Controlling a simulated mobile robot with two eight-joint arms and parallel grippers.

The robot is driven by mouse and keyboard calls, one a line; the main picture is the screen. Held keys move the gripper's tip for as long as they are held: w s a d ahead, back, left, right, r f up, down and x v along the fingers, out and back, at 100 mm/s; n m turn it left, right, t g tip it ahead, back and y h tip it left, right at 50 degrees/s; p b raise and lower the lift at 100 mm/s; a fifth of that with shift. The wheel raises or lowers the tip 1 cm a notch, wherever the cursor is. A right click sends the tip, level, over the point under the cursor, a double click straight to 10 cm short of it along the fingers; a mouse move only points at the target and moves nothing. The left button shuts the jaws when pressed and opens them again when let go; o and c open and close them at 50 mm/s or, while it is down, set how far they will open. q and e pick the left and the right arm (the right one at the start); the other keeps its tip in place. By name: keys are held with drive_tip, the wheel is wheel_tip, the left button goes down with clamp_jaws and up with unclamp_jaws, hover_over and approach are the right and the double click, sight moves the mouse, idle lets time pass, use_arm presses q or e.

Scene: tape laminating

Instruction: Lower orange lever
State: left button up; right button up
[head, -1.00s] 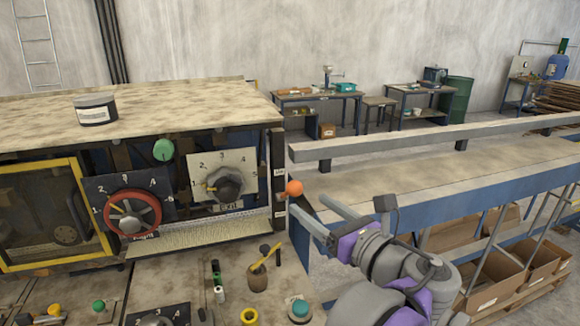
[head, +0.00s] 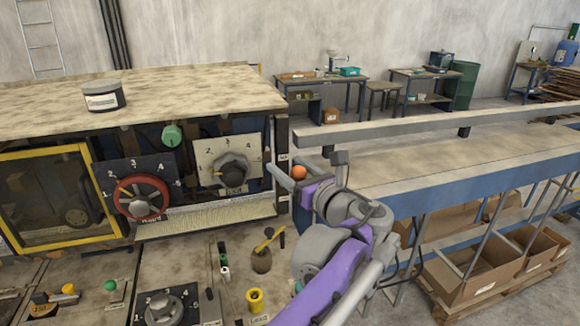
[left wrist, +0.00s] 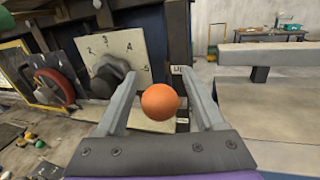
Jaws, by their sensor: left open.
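The orange lever's round knob (head: 299,172) sticks out at the right end of the control panel, near the upper white label on the narrow dark post. My left gripper (head: 298,166) is open, with one finger on each side of the knob. In the left wrist view the orange knob (left wrist: 160,101) sits between the two open fingers (left wrist: 159,75), with a gap visible on both sides. The lever's shaft is hidden behind the knob. My right gripper is not in view.
A red wheel dial (head: 140,197) and a grey dial (head: 231,173) are on the panel left of the lever. A workbench with a raised rail (head: 430,130) stands to the right. Small knobs and a yellow ring (head: 255,300) are on the lower console.

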use_arm(q)
drive_tip(key=shift+c, duration=0.2)
clamp_jaws()
idle(1.2)
